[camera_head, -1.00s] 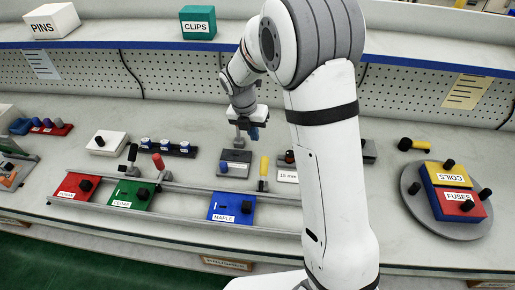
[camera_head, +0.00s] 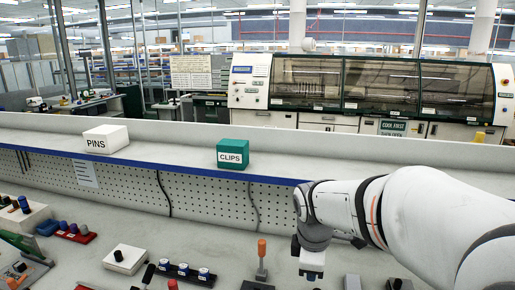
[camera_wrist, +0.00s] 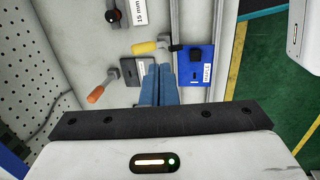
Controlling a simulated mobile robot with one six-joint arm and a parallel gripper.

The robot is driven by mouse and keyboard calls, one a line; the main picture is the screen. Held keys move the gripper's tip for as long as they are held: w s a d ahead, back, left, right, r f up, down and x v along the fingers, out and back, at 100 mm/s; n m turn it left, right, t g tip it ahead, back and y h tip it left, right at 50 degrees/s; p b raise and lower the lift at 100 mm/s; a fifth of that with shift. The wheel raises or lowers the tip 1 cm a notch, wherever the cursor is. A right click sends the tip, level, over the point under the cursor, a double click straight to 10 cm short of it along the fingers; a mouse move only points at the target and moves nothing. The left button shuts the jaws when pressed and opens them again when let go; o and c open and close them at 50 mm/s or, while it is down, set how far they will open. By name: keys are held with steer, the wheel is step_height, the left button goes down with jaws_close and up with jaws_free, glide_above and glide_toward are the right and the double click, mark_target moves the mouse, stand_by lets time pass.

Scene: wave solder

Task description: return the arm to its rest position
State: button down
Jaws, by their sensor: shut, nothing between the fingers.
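My white arm enters the head view from the right edge and reaches left over the bench. My gripper (camera_head: 311,275) points down over the bench in front of the pegboard, near the bottom of the head view. In the wrist view its blue fingers (camera_wrist: 158,85) are together with nothing between them. They hang above the bench beside a grey block (camera_wrist: 130,72), between an orange-handled toggle (camera_wrist: 98,94) and a blue plate (camera_wrist: 196,65). The orange handle also shows left of the gripper in the head view (camera_head: 262,249).
A blue-edged shelf runs behind the arm, bearing a white PINS box (camera_head: 105,139) and a green CLIPS box (camera_head: 233,154). A white block (camera_head: 124,259) and a black rack (camera_head: 186,274) are on the bench. A yellow-handled clamp (camera_wrist: 150,47) stands near the fingers. A machine stands far behind.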

steer(key=s+d+m+t+y, duration=0.1)
steer(key=s+d+m, duration=0.1)
steer(key=s+m, duration=1.1)
steer(key=shift+s+d+r+m+t+b, duration=0.3)
steer(key=shift+s+d+m+b, duration=0.1)
steer(key=shift+m, duration=0.6)
